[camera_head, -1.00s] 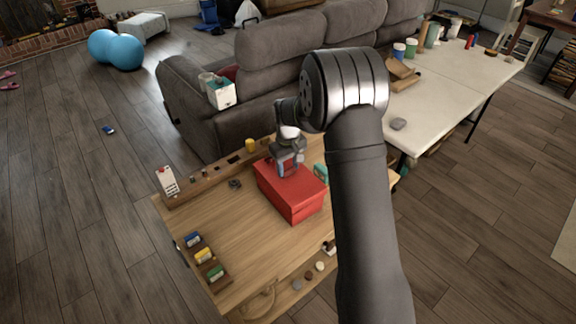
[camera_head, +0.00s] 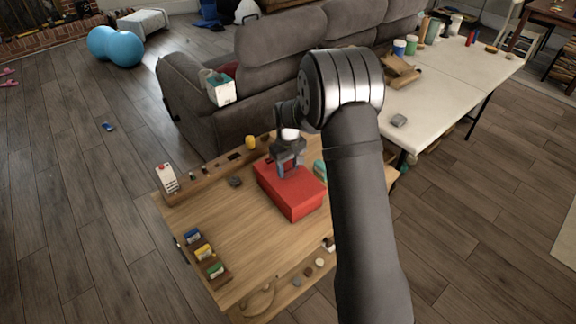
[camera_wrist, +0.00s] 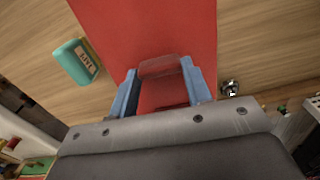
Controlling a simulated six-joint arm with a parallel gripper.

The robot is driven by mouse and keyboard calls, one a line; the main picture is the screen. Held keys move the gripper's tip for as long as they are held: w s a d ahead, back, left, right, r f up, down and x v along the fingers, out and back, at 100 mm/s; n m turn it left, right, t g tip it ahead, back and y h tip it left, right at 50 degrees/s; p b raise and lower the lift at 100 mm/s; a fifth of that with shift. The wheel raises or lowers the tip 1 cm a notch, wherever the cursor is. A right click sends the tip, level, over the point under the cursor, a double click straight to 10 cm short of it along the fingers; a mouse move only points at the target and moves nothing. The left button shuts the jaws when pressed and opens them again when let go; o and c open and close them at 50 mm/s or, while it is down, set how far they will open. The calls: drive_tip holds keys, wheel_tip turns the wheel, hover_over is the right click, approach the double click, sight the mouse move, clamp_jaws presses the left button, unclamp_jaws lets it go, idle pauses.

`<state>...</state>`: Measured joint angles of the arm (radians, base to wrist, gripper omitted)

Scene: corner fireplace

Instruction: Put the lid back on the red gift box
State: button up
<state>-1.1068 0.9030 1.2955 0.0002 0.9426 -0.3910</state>
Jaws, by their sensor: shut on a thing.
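The red gift box (camera_head: 290,206) stands on the wooden table, with its red lid (camera_head: 308,188) over the top. In the head view, lid and box read as one red block, and I cannot make out whether the lid is fully seated. My gripper (camera_head: 286,171) is over the far left part of the lid. The lid's broad top fills the upper middle there. The box body is hidden below it.
A teal box (camera_wrist: 75,62) stands beside the lid. The sofa (camera_head: 270,65) is close behind. The table's left middle is free.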

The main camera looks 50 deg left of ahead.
drive_tip(key=shift+f, duration=0.8)
drive_tip(key=o, duration=1.1)
drive_tip(key=shift+c, duration=0.2)
drive_tip(key=shift+r, duration=0.1)
wheel_tip(320, 180, up, 17)
drive_tip(key=shift+r, duration=0.15)
wheel_tip(320, 180, down, 18)
drive_tip(key=shift+r, duration=0.25)
drive_tip(key=shift+r, duration=0.1)
idle(0.3)
